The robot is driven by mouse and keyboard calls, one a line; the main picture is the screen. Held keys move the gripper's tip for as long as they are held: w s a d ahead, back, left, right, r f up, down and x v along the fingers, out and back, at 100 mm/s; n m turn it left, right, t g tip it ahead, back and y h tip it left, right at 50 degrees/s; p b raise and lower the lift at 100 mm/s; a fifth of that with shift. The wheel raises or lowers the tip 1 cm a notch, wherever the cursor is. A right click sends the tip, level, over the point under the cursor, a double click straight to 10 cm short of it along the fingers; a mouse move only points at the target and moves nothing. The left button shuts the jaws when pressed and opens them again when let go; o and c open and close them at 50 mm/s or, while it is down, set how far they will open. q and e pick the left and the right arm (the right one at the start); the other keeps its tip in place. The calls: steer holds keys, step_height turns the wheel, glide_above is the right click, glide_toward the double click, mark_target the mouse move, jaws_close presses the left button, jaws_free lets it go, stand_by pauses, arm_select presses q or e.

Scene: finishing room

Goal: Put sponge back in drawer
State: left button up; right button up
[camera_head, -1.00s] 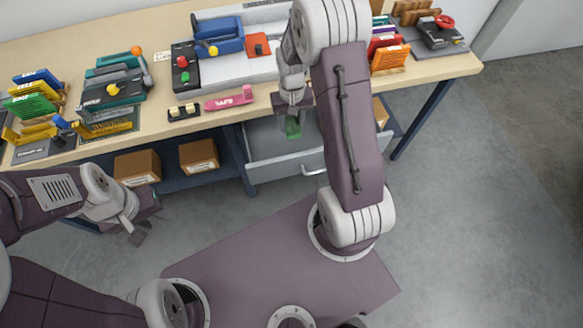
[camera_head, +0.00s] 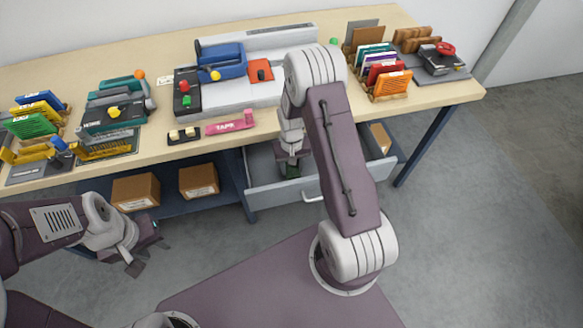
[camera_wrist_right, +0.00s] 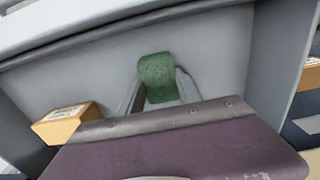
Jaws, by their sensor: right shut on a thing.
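The green sponge (camera_wrist_right: 157,75) is between the fingers of my right gripper (camera_wrist_right: 160,95) in the wrist view, its upper part showing beyond them. In the head view, my right gripper (camera_head: 290,167) reaches down inside the open drawer (camera_head: 283,198), and only a dark green bit of the sponge (camera_head: 292,171) shows. The right gripper is shut on the sponge. I cannot tell whether the sponge touches the drawer floor. My left gripper (camera_head: 147,257) hangs empty at the left, in front of the table, its fingers apart.
A small brown box (camera_head: 380,138) lies in the drawer's right end; it also shows in the wrist view (camera_wrist_right: 65,122). Two cardboard boxes (camera_head: 198,181) stand on the lower shelf, left of the drawer.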

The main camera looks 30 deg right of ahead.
steer(key=shift+w, duration=0.15)
steer(key=shift+f, duration=0.2)
steer(key=o, duration=1.3)
